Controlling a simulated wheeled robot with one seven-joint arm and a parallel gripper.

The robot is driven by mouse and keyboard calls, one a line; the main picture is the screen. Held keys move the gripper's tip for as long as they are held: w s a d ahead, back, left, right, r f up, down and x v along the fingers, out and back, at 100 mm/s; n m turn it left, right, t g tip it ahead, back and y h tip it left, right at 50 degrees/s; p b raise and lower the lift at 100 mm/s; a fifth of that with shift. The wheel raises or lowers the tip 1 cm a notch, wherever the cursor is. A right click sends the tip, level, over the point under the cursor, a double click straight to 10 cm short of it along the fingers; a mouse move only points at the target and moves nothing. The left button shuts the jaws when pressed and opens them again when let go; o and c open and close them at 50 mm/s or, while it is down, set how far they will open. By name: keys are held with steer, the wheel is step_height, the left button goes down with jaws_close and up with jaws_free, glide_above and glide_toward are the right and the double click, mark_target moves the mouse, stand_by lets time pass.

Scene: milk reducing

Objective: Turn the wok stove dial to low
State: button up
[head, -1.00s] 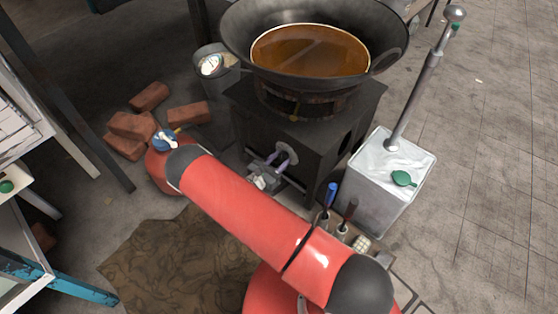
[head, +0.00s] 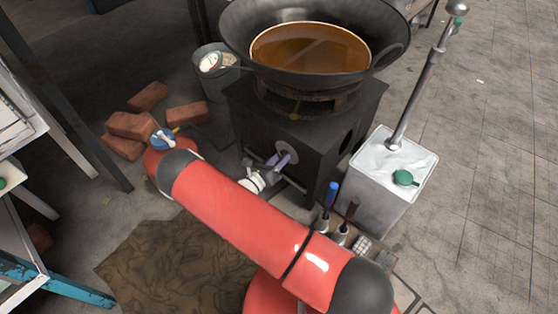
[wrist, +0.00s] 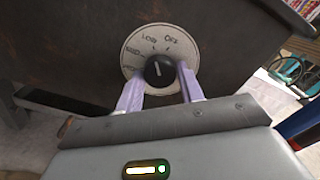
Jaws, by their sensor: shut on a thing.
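The stove dial (wrist: 160,71) is a black round knob with a white pointer line on a pale round plate (wrist: 190,50) on the front of the dark stove (head: 310,135). In the wrist view the plate reads OFF and LOW near its top, with a further label at the left. The pointer stands nearly upright, roughly between LOW and OFF. My gripper (wrist: 160,92) is shut on the knob, with a lilac finger on each side. In the head view my gripper (head: 284,160) is at the stove front and its fingers cover much of the dial.
A wok (head: 395,48) of brown liquid sits on the stove. A white metal can (head: 385,185) with a pump stands at the right, near upright tools (head: 329,197). Bricks (head: 148,97) and a bucket (head: 214,80) are at the left. A brown mat (head: 170,260) lies in front.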

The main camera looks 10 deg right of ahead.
steer(key=shift+n, duration=0.4)
steer(key=o, duration=1)
steer(key=shift+a, duration=0.1)
steer(key=v, duration=0.7)
steer(key=shift+s+a+b, duration=0.25)
steer(key=shift+b, duration=0.05)
